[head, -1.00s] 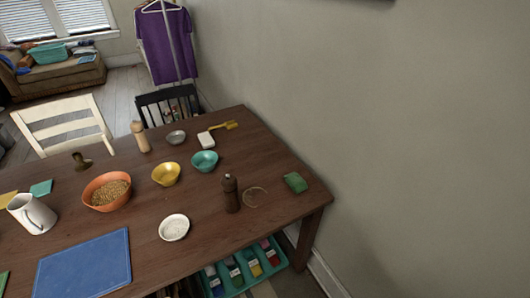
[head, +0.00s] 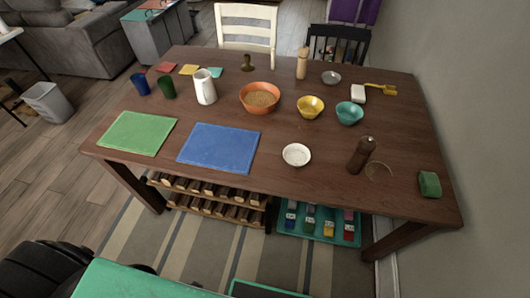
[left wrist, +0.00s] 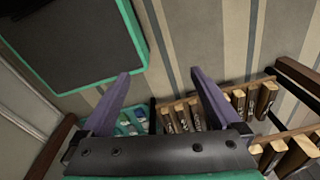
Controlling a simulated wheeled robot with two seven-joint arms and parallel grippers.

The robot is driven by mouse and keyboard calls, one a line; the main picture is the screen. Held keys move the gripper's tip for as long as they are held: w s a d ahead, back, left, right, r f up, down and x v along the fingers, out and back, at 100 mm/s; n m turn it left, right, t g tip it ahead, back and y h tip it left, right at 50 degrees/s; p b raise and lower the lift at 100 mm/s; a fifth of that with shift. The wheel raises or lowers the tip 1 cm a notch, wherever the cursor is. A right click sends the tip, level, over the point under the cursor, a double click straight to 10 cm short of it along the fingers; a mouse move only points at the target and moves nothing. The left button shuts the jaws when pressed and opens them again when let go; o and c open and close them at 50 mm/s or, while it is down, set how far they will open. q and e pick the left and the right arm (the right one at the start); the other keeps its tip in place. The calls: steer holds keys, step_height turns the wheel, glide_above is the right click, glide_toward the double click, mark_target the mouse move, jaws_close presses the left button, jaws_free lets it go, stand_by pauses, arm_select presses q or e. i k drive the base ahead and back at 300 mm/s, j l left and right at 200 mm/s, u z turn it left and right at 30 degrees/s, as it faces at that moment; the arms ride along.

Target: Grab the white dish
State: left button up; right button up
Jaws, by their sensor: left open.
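The white dish (head: 296,154) is a small round bowl. It stands upright on the brown wooden table (head: 240,180) near the front edge, between the blue mat and the dark pepper mill. My left gripper (left wrist: 160,73) shows in the left wrist view, its two purple fingers wide apart with nothing between them. It points down at the striped rug and the wood rack under the table, away from the dish. The dish is not in the left wrist view. My right gripper is in neither view.
A blue mat (head: 218,148) lies left of the dish and a pepper mill (head: 360,155) stands to its right. Behind are an orange bowl (head: 259,98), a yellow bowl (head: 310,106) and a teal bowl (head: 349,113). A log rack (head: 212,195) and a teal tray (head: 318,226) are below.

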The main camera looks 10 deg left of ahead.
mark_target(296, 155)
steer(key=j+z, duration=0.5)
steer(key=z, duration=0.2)
steer(key=k+j+z, duration=0.1)
steer(key=j+z, duration=0.25)
steer(key=l, duration=0.1)
